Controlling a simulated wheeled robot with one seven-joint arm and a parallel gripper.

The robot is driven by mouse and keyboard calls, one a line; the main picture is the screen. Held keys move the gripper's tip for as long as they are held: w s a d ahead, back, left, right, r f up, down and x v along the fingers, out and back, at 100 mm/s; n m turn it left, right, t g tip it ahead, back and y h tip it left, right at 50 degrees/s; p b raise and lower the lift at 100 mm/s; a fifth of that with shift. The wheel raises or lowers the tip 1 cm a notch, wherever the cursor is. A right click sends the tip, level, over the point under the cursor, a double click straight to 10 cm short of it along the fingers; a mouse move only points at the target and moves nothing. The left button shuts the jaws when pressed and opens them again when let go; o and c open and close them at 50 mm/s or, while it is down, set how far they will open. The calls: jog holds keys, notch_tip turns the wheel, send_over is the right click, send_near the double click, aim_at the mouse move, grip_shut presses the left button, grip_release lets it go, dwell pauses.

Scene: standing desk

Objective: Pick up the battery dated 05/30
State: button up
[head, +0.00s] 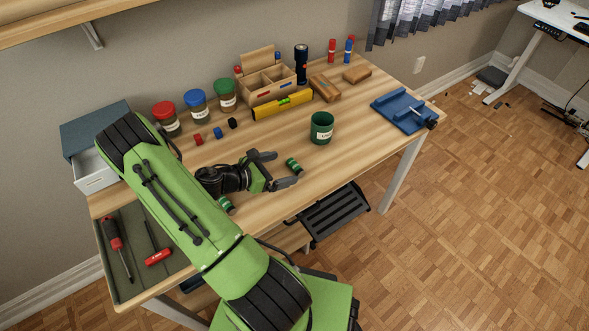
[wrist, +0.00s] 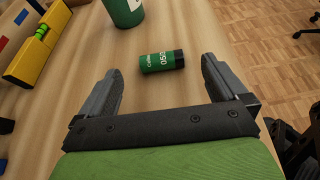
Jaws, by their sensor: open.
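A green battery with a dark end (head: 294,165) lies on its side on the desk near the front edge. In the wrist view the battery (wrist: 162,61) lies crosswise just ahead of my fingertips, roughly midway between them. Its white print is only partly visible, and I cannot read a full date. My gripper (head: 283,169) is open and empty, pointing toward this battery, with neither finger visibly touching it. A second green battery (head: 226,204) shows beside my arm in the head view, partly hidden; its print cannot be read.
A green cup (head: 321,128) stands beyond the battery. A yellow level (head: 283,104), a wooden organizer (head: 262,95) and lidded jars (head: 198,107) are at the back. A blue vise (head: 402,110) is at the right. The desk between the battery and vise is clear.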

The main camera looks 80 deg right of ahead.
aim_at(295, 165)
jog(key=b+x, duration=0.1)
jog(key=x, duration=0.4)
jog(key=shift+s+d+f, duration=0.1)
jog(key=shift+s+d, duration=0.05)
jog(key=c, duration=1.1)
